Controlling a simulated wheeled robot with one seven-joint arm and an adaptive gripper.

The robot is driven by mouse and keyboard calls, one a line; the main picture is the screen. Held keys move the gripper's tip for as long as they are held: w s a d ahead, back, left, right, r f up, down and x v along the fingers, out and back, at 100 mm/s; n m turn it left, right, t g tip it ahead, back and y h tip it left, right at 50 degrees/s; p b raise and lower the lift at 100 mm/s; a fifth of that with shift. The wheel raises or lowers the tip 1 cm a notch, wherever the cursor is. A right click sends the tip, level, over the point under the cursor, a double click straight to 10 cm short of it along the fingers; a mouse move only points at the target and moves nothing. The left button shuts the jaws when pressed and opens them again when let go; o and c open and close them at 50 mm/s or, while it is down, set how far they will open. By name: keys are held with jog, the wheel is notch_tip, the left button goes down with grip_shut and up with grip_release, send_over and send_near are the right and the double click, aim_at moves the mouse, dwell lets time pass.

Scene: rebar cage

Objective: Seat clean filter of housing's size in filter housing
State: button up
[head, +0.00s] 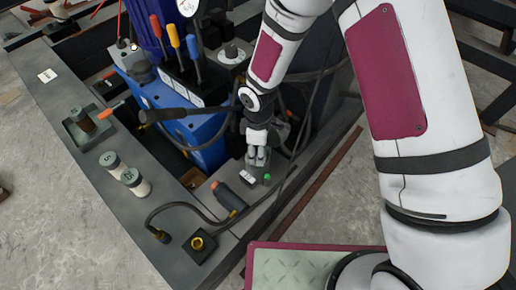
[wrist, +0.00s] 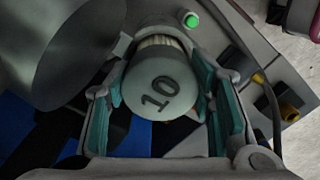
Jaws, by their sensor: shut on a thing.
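My gripper (head: 257,157) is low over the dark bench, beside the blue machine. In the wrist view its teal-padded fingers (wrist: 158,110) are shut on a filter (wrist: 155,88) with a pale grey end cap marked "10". A strip of white pleats shows behind the cap. A pale round part (wrist: 152,18) lies beyond the pleats; I cannot tell whether it belongs to the filter or the housing. The fingers hide the filter in the head view. Two pale-capped filters stand on the left bench, the upper one (head: 111,163) and the lower one (head: 134,182). I cannot clearly identify the housing.
A dark tray (head: 71,129) holds a brownish cylinder (head: 82,120). A dark block with a brass ring (head: 200,242) and a dark orange-ended tool (head: 229,197) lie near the front. A green button (wrist: 192,20) is close to the fingers.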

jog(key=o, duration=1.3)
jog(key=shift+o, duration=0.2)
notch_tip(320, 180, up, 13)
jog(key=p, duration=0.5)
jog(key=shift+r+p, duration=0.15)
jog(key=shift+p, duration=0.2)
